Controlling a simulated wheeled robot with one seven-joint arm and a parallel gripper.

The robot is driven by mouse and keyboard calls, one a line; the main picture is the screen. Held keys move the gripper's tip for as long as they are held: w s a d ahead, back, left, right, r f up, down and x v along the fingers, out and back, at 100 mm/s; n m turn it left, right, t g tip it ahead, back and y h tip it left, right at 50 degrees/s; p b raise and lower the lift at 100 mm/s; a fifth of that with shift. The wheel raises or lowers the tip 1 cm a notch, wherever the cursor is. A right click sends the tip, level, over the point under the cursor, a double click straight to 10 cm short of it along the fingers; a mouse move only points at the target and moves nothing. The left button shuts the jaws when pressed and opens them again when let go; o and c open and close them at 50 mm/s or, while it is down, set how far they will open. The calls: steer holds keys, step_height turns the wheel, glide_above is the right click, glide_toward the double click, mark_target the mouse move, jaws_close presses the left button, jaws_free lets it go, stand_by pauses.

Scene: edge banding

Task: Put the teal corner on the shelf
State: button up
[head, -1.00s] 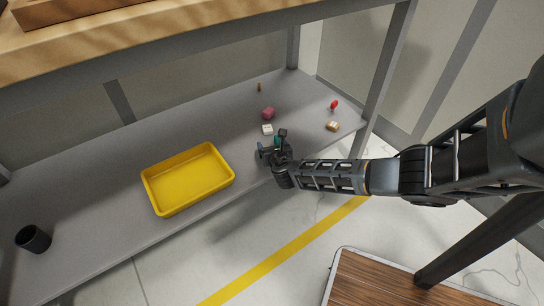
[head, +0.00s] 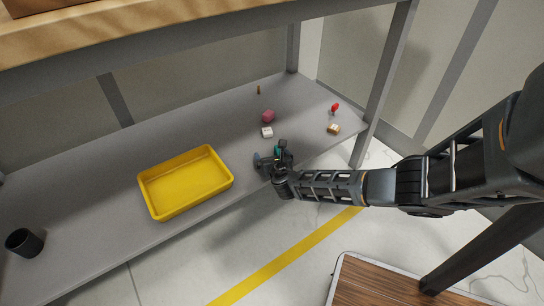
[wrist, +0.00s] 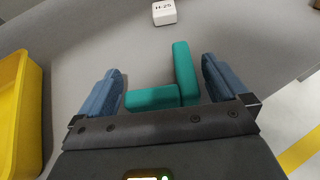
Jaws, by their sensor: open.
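The teal corner (wrist: 184,75) is an L-shaped piece lying on the grey shelf (head: 105,170). In the wrist view it sits between the two blue fingers of my gripper (wrist: 163,92), one arm pointing away and the other toward the left finger. The fingers are apart on either side of it. In the head view my gripper (head: 270,158) is low over the shelf's front edge, and only a bit of the teal corner (head: 277,150) shows, the rest hidden by the gripper.
A yellow tray (head: 142,190) is left of my gripper. A black cup (head: 25,242) stands at far left. Shelf behind the tray is clear.

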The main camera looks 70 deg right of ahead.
steer(key=shift+r, duration=0.1)
steer(key=shift+a+r, duration=0.1)
steer(key=shift+r, duration=0.05)
steer(key=p+v, duration=0.7)
steer(key=v, duration=0.4)
steer(key=shift+s+a, duration=0.2)
steer(key=shift+a, duration=0.1)
steer(key=shift+r, duration=0.15)
